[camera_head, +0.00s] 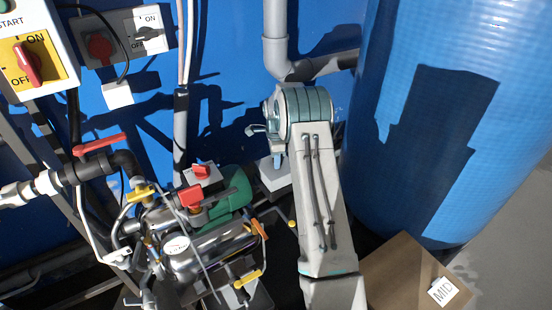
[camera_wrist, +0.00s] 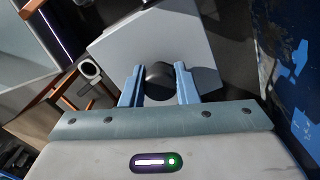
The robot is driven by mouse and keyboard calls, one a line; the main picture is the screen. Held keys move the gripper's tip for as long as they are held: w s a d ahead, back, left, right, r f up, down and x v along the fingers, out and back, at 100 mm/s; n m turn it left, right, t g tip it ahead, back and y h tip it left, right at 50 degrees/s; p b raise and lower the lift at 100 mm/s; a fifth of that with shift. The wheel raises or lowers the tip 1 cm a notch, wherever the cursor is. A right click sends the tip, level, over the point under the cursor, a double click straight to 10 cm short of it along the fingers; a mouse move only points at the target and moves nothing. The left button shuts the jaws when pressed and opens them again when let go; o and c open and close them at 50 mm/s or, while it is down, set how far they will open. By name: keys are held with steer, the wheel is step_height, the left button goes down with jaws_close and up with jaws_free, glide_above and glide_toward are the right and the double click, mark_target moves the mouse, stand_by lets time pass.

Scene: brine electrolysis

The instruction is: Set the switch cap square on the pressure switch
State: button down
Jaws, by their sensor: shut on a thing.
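In the wrist view, my gripper (camera_wrist: 160,82) has its two blue fingers closed on a dark round knob (camera_wrist: 159,83). The knob sits against a flat pale grey plate-like piece (camera_wrist: 150,40), which I take to be the switch cap. The piece looks tilted in this view. In the head view, a pale grey block (camera_head: 273,178) shows just below my wrist, and my gripper (camera_head: 278,158) is mostly hidden there by the arm. I cannot make out the pressure switch for certain, nor whether the cap touches anything.
Pipework with a gauge (camera_head: 176,245), a red-handled valve (camera_head: 100,144) and a red-knobbed grey box (camera_head: 201,174) crowd the left. A large blue tank (camera_head: 440,110) stands close on the right. A cardboard box (camera_head: 405,270) labelled MID lies at the lower right.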

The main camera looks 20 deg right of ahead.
steer(key=shift+f, duration=0.3)
stand_by(0.5)
steer(key=c, duration=1)
jaws_free()
steer(key=shift+c, duration=0.2)
step_height(320, 180, up, 14)
steer(key=p, duration=0.1)
steer(key=shift+p, duration=0.4)
steer(key=shift+f, duration=0.1)
